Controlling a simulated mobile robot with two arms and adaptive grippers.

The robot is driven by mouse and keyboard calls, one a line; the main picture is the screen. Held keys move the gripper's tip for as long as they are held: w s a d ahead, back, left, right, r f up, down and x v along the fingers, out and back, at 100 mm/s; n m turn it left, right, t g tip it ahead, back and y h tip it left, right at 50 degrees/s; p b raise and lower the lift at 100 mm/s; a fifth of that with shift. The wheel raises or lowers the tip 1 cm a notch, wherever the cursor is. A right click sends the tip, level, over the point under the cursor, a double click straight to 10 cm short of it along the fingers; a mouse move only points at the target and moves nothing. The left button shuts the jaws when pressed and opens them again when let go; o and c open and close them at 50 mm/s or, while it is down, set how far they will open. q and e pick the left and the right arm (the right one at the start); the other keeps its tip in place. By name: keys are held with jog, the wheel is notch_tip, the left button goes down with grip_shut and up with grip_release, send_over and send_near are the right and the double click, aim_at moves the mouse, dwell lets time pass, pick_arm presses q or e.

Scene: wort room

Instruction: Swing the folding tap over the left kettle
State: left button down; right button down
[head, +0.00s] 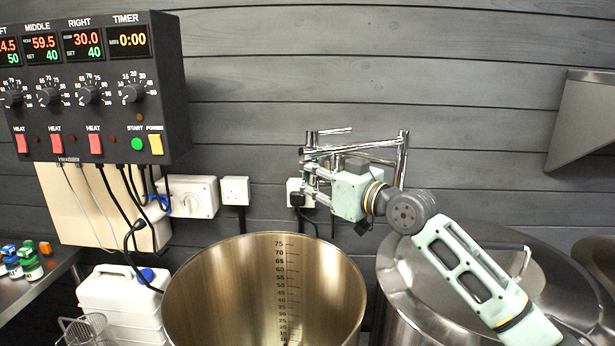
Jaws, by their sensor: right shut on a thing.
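The folding tap (370,147) is a chrome, jointed pipe in front of the wall. Its folded arms reach left from an upright on the right, above the back right rim of the open kettle. The leftmost kettle in view (210,290) is an open steel pot with a volume scale inside. My right gripper (312,174) comes in from the right and is shut on the tap near its left end. The fingers partly hide the grip. My left gripper is not in view.
A lidded steel kettle (400,295) stands at right under my right arm, with another rim (599,258) beyond it. A control box (100,125) hangs upper left. White canisters (118,300) stand left of the open kettle. A grey metal hood (585,120) juts out at right.

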jog(key=shift+w+d+r, duration=0.1)
jog(key=shift+d+r, duration=0.05)
jog(key=shift+r, duration=0.05)
jog(key=c, duration=1.8)
grip_release()
jog(key=shift+d+f, duration=0.1)
jog(key=shift+o, duration=0.8)
jog(key=shift+s+d+f, duration=0.1)
jog(key=shift+s+d, duration=0.1)
jog(key=shift+s, duration=0.2)
jog(key=v, duration=1.1)
